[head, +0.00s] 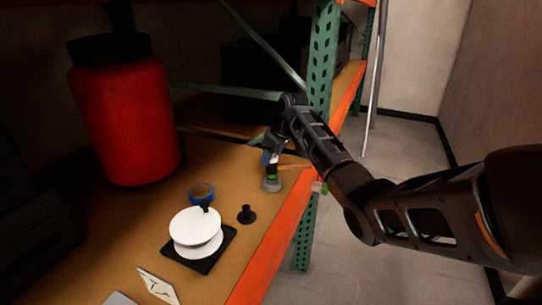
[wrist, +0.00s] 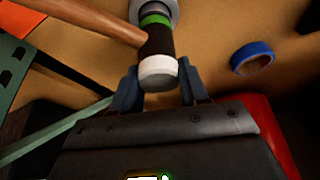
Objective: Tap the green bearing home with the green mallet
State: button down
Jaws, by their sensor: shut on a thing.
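My gripper (head: 268,158) is low over the shelf near its orange front beam. In the wrist view its blue fingers (wrist: 160,90) are shut on the dark head of a mallet (wrist: 158,46). The head has a white end face, and its wooden handle runs off to the upper left. A green band (wrist: 156,20) shows at the far end of the head; I cannot tell whether it is the mallet's or the bearing's. Beyond it is a grey round base (wrist: 168,6), also in the head view (head: 272,186). The mallet's far end is over this base; contact is unclear.
A blue tape roll (head: 202,193), a small black flanged part (head: 246,215) and white discs (head: 196,228) on a black plate stand nearer. A red jar (head: 122,120) stands left. A green upright post (head: 322,75) rises close right of my gripper.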

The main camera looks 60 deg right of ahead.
jog(key=shift+f, duration=0.45)
dwell(0.4)
jog(key=shift+r+p, duration=0.75)
jog(key=shift+r, duration=0.15)
jog(key=shift+f+b, duration=0.4)
jog(key=shift+f, duration=0.6)
dwell(0.5)
dwell(0.3)
jog(key=shift+r+p, duration=0.85)
jog(key=shift+p, duration=0.05)
